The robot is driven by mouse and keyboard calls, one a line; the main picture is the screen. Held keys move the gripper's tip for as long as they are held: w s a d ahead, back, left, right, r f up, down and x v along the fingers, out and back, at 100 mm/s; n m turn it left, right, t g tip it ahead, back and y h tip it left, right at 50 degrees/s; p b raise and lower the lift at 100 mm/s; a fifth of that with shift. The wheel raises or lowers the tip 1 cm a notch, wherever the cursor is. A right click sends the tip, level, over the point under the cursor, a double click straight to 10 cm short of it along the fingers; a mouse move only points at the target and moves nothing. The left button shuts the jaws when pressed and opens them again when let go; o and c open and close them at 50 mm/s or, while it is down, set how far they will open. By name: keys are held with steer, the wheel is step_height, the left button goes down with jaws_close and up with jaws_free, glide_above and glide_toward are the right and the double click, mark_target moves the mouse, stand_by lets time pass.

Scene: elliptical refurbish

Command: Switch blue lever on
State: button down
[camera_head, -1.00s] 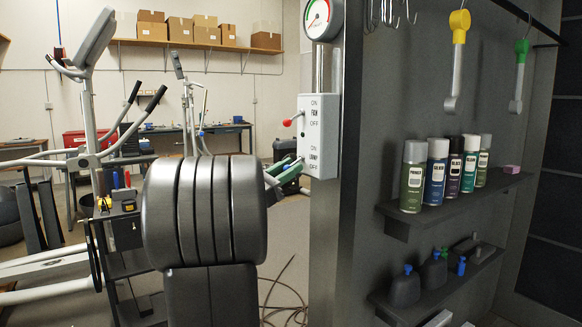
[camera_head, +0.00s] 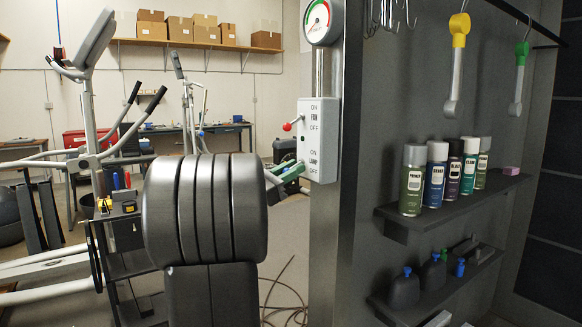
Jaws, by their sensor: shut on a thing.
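A white switch box (camera_head: 324,140) on the dark cabinet's edge has a FAN switch above and a LAMP switch below, each marked ON and OFF. A red lever (camera_head: 293,124) sticks out left at FAN. My gripper (camera_head: 293,170), with green and grey fingers, reaches from behind my dark arm to the box's left side at LAMP. It is shut on the lever there. That lever is hidden by the fingers, so its blue colour and exact angle do not show.
A gauge (camera_head: 318,20) sits above the box. Spray cans (camera_head: 412,182) stand on a shelf at right. Yellow (camera_head: 457,60) and green (camera_head: 521,75) handled tools hang above. An elliptical trainer (camera_head: 90,130) stands at left. Some floor behind my arm is clear, with a cable (camera_head: 283,290).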

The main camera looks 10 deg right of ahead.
mark_target(299, 162)
step_height(299, 162, up, 2)
steer(key=g+y+p, duration=0.1)
steer(key=y+p, duration=0.2)
steer(key=p, duration=0.4)
steer(key=shift+a, duration=0.15)
steer(key=y+p, duration=0.1)
steer(key=p, duration=0.3)
steer(key=r+g+y+p, duration=0.1)
steer(key=y+p, duration=0.1)
steer(key=p, duration=0.2)
steer(key=g+y+p, duration=0.1)
steer(key=p, duration=0.3)
steer(key=shift+r+y, duration=0.25)
steer(key=shift+y, duration=0.15)
steer(key=p, duration=0.2)
steer(key=y+p, duration=0.1)
steer(key=p, duration=0.1)
steer(key=shift+d+g+y, duration=0.2)
steer(key=shift+g+y, duration=0.1)
steer(key=shift+f+y+p, duration=0.1)
steer(key=shift+y+p, duration=0.3)
steer(key=shift+p, duration=0.5)
